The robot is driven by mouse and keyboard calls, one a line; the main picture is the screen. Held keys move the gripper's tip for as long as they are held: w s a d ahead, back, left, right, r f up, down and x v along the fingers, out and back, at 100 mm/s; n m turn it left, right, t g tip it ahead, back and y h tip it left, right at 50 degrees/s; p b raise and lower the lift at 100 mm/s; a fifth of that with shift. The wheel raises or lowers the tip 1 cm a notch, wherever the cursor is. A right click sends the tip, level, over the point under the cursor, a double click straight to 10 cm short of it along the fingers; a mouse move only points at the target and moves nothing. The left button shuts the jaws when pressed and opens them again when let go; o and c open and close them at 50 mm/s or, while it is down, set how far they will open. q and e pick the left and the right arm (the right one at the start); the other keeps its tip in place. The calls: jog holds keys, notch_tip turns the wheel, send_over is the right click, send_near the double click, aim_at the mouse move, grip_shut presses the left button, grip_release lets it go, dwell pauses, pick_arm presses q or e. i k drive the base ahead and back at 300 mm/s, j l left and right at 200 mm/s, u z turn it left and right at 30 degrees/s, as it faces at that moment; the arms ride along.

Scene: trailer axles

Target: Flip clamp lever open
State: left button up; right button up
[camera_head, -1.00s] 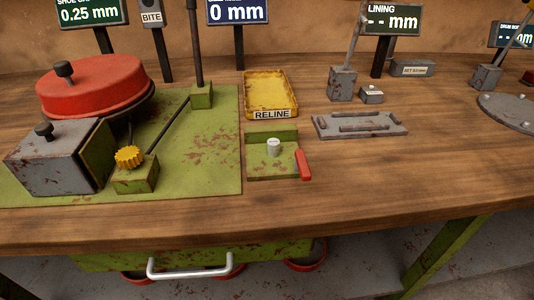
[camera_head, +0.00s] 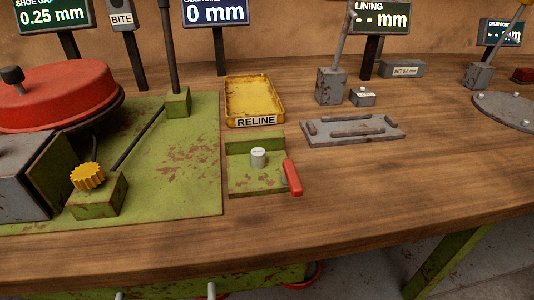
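A small green clamp block (camera_head: 256,178) with worn paint sits on the wooden bench, just in front of the yellow tray. A silver pin (camera_head: 259,158) stands upright on it. A red lever (camera_head: 292,177) is at its right edge, lying low and pointing toward the front of the bench. I cannot tell from this view whether the clamp grips anything. Neither of my grippers shows in the head view.
A yellow tray marked RELINE (camera_head: 253,98) stands behind the clamp. A green plate (camera_head: 180,190) with a red drum (camera_head: 55,95) and yellow knob (camera_head: 88,176) is at left. A grey fixture plate (camera_head: 352,131) lies at right. Bench space right of the lever is clear.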

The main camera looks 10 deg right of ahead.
aim_at(289, 178)
jog(key=k+l+u, duration=0.1)
jog(key=u, duration=0.25)
jog(key=k+u, duration=0.55)
jog(key=u, duration=0.15)
jog(key=i+j, duration=0.05)
